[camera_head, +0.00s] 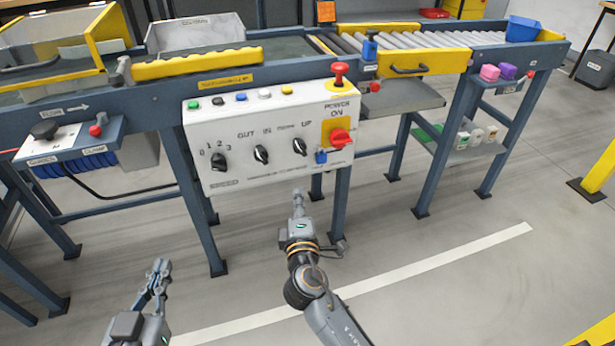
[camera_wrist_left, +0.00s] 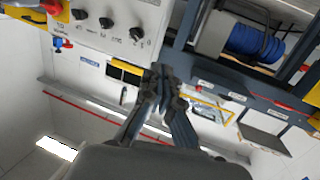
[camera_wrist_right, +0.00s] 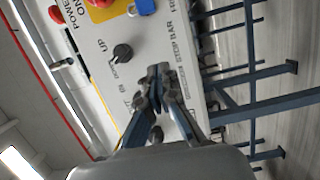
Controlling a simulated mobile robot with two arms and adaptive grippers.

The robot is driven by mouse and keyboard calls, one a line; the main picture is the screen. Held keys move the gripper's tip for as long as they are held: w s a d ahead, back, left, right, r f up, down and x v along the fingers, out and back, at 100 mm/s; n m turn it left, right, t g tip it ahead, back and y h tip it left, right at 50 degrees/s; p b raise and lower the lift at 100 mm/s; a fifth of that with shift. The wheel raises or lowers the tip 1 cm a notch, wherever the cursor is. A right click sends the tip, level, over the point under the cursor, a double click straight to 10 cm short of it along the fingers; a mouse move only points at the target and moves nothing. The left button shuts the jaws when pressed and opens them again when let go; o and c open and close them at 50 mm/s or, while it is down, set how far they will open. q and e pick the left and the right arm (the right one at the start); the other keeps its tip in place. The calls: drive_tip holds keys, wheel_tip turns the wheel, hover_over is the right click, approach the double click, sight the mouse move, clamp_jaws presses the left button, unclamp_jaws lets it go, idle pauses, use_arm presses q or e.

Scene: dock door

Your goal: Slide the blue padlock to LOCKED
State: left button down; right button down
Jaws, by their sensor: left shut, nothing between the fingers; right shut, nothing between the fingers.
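The blue padlock (camera_head: 320,157) is small and sits on the lower right of the white control panel (camera_head: 230,160), below the red rotary switch (camera_head: 340,138). It shows at the top edge in the right wrist view (camera_wrist_right: 145,6) and at the upper left in the left wrist view (camera_wrist_left: 57,43). Its lock marking is too small to read. My right gripper (camera_head: 297,192) is shut and empty, just below the panel's lower edge and apart from the padlock. My left gripper (camera_head: 160,265) is shut and empty, low at the left, well away from the panel.
A red mushroom button (camera_head: 339,70) stands on the panel's top right. Three black knobs, the middle one (camera_head: 261,154), line its face. A side shelf (camera_head: 70,142) with a red knob is at the left. Blue table legs (camera_head: 190,190) stand behind; the floor in front is free.

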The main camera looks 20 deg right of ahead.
sight(310, 157)
use_arm(q)
drive_tip(key=shift+r, duration=0.25)
use_arm(e)
drive_tip(key=shift+r, duration=0.2)
drive_tip(key=shift+w, duration=0.1)
